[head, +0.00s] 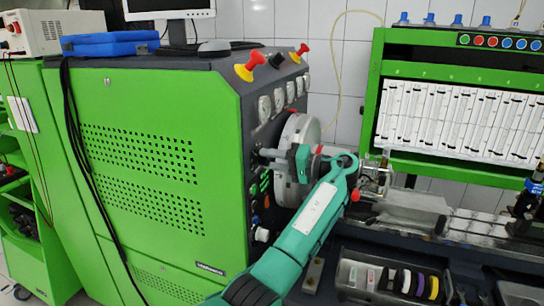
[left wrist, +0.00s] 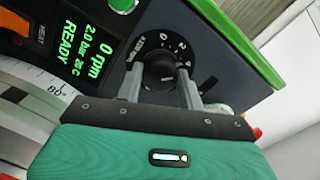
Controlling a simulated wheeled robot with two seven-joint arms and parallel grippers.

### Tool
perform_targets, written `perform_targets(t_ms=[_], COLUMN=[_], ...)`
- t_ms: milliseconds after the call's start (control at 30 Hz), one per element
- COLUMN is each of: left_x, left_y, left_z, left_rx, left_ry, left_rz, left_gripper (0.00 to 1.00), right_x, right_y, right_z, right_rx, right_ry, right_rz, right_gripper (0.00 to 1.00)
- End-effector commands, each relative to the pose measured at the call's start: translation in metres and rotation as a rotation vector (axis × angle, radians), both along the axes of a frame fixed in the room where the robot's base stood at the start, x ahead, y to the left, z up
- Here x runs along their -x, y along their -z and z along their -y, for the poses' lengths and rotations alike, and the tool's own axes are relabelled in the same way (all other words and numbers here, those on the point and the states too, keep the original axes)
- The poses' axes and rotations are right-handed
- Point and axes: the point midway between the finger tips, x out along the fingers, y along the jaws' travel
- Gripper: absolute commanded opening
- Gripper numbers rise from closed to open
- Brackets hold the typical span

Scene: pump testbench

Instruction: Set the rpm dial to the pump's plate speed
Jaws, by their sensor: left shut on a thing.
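The rpm dial (left wrist: 163,68) is a black round knob on the dark panel, with a white number scale around it; I make out 0, 2 and 4. My left gripper (left wrist: 162,82) is shut on the dial, one grey finger on each side. In the head view my left gripper (head: 266,155) reaches the panel on the side of the green testbench (head: 155,120); the dial cannot be made out there. The green display (left wrist: 79,45) beside the dial reads 0 rpm, 2.0 bar and READY. I cannot make out the pump's plate. My right gripper is not in view.
A large graduated disc (head: 298,135) stands close behind my left gripper. Several gauges (head: 278,98) sit above it on the panel. A white knob (head: 262,235) juts out below. A tray with coloured rings (head: 395,283) lies at the lower right.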

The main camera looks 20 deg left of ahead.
Motion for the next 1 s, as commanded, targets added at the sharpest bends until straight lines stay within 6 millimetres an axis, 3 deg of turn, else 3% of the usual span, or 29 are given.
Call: perform_targets(t_ms=[767,800,900,1000], left_x=[-0.0009,-0.0009,-0.0009,-0.0006], left_y=[-0.0025,-0.0026,-0.0022,-0.0015], left_z=[0.0003,0.0003,0.0002,0.0002], left_rx=[-0.004,-0.004,-0.004,-0.002], left_ry=[0.004,0.005,0.004,0.003], left_rz=[-0.105,-0.105,-0.105,-0.106], left_gripper=[0.15,0.40,0.59,0.59], right_x=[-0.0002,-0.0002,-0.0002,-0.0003], right_y=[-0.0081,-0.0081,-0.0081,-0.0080], right_z=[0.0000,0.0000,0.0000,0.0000], right_rx=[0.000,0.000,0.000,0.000], right_ry=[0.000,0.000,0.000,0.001], right_rz=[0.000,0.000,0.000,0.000], right_gripper=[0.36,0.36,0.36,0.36])
